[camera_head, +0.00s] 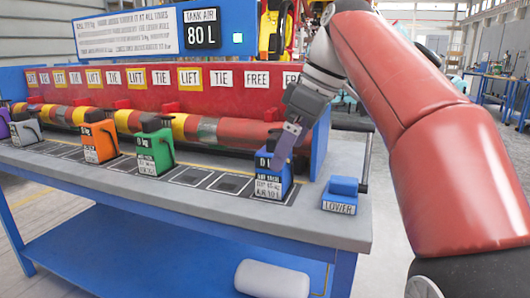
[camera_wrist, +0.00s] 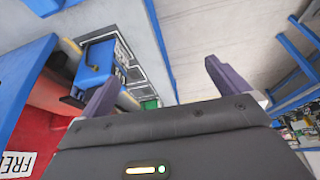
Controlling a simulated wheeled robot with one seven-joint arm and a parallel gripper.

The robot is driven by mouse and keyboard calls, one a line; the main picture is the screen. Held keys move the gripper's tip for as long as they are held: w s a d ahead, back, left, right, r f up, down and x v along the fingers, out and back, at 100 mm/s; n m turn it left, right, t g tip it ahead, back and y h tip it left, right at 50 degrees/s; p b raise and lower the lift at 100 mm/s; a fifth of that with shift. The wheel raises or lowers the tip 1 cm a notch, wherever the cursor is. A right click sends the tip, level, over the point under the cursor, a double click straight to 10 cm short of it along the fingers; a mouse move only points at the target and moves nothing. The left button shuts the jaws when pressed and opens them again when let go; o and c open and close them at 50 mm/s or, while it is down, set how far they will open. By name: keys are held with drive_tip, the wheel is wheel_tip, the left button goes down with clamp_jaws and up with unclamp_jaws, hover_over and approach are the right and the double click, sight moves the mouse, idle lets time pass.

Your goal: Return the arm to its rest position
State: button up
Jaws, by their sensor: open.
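My gripper (camera_head: 279,158) is at the end of my red arm, which comes in from the right. It is low over the bench, right at the blue unit (camera_head: 268,180) with a printed white label, and overlaps its top in the head view. In the wrist view the two purple-grey fingers (camera_wrist: 164,70) stand wide apart with nothing between them. The blue unit (camera_wrist: 98,66) is off to the left there, partly behind the left finger. Whether that finger touches it I cannot tell.
Green (camera_head: 154,150) and orange (camera_head: 100,141) units stand along the bench (camera_head: 240,222). A blue LOWER pedal (camera_head: 342,192) is at the right end. Behind runs a red panel (camera_head: 130,92) with LIFT, TIE and FREE labels. A white cushion-like block (camera_head: 271,279) lies below. Open floor is at right.

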drive_tip(key=s+d+f+m+t+h, duration=0.1)
drive_tip(key=s+d+f+m, duration=0.2)
drive_tip(key=s+f, duration=0.3)
drive_tip(key=s+d+f+m+t+h, duration=0.1)
drive_tip(key=s+d+f+m, duration=0.3)
drive_tip(key=f, duration=0.8)
drive_tip(key=s+d+f+m+t+h, duration=0.1)
drive_tip(key=s+d+f+m+h, duration=0.1)
drive_tip(key=s+f+m, duration=0.4)
wheel_tip(320, 180, down, 4)
drive_tip(key=shift+s+d+r+m+t, duration=0.2)
drive_tip(key=shift+s+d+m+t, duration=0.15)
drive_tip(key=shift+s+d, duration=0.65)
drive_tip(key=shift+s+a, duration=0.15)
drive_tip(key=shift+a, duration=0.1)
